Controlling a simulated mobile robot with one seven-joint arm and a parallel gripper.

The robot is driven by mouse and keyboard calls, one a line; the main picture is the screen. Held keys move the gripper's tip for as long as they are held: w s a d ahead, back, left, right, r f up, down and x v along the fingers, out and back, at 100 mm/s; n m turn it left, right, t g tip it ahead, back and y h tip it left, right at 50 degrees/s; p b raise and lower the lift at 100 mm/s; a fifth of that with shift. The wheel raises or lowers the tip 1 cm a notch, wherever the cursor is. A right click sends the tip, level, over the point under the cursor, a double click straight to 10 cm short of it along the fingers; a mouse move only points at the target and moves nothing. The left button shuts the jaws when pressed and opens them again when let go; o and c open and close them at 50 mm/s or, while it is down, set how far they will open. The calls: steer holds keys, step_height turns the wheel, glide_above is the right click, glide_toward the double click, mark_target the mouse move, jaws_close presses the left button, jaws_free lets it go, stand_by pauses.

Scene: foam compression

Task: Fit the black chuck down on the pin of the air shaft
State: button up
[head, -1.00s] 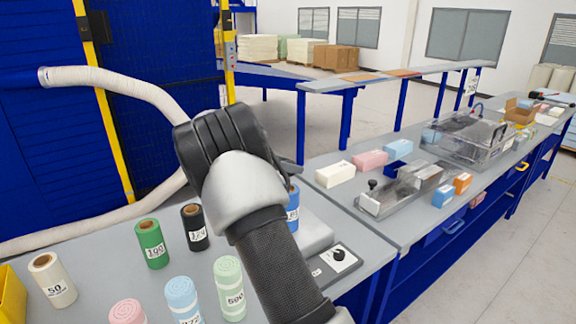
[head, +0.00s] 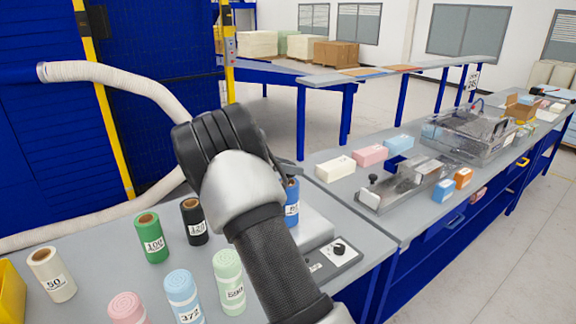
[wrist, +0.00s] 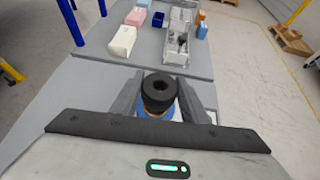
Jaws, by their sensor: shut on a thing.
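The black chuck (wrist: 159,86) is a short dark cylinder with a hole in its top face. In the wrist view it sits between the two grey fingers of my gripper (wrist: 157,97), which is shut on it. A blue roll (wrist: 157,110) shows directly under the chuck. In the head view the blue roll (head: 292,203) stands upright behind my arm, and my wrist hides the chuck. The pin of the air shaft is hidden in both views, so I cannot tell whether the chuck touches it.
A grey unit with a black knob (head: 338,248) is beside my arm. Green (head: 151,238), black (head: 195,222), cream (head: 51,275) and pastel rolls stand on the left of the bench. Foam blocks (head: 336,169) and a metal fixture (head: 400,187) lie farther right.

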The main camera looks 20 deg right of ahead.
steer(key=shift+f, duration=0.65)
steer(key=shift+f+b, duration=0.1)
steer(key=shift+b, duration=0.2)
steer(key=shift+f, duration=0.65)
steer(key=o, duration=1.1)
steer(key=shift+f, duration=0.1)
steer(key=shift+o, duration=0.2)
